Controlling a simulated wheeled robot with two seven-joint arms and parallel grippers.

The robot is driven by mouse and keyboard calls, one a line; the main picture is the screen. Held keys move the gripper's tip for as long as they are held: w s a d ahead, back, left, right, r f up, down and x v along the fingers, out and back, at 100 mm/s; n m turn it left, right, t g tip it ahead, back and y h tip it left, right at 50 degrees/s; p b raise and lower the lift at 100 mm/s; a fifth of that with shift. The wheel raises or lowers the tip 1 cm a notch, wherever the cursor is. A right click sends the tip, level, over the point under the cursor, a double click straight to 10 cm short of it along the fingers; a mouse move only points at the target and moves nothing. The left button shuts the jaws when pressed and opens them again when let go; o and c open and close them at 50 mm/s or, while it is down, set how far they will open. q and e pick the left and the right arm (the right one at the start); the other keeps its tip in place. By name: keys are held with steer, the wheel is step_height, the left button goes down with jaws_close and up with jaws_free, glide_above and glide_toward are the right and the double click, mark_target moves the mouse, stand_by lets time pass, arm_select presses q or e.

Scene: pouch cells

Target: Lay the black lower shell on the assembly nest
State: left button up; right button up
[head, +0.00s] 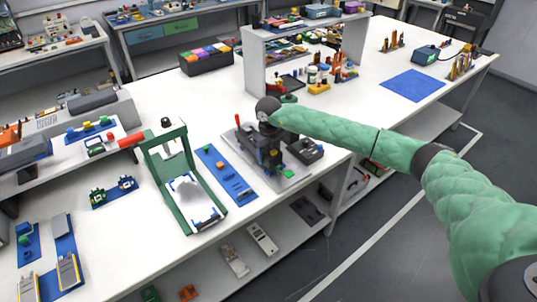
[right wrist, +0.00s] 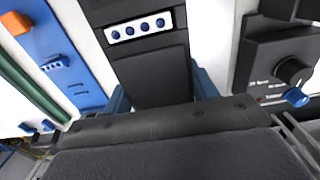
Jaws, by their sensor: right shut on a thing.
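My right gripper (head: 271,163) points down over a grey plate (head: 290,184) at the front middle of the bench. In the right wrist view its blue-grey fingers (right wrist: 162,95) are on either side of a black piece (right wrist: 148,76), which looks like the black lower shell. The gripper is shut on it. A white strip with blue round dots (right wrist: 139,27) shows across this piece; I cannot tell whether it is part of it. The assembly nest cannot be told apart for certain; my gripper hides much of the station on the grey plate. My left gripper is not in view.
A black box with knobs (head: 305,148) stands close on the right of the gripper. A red-topped lever (head: 238,120) stands on its left. Further left are a blue board with small parts (head: 222,168) and a green frame (head: 155,180). A grey shelf unit (head: 254,68) stands behind.

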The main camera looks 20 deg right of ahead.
steer(key=shift+f+b, duration=0.8)
steer(key=shift+f, duration=0.25)
steer(key=o, duration=1.1)
step_height(320, 180, up, 7)
steer(key=shift+f+b, duration=0.1)
steer(key=shift+b, duration=1.1)
steer(key=shift+r, duration=0.55)
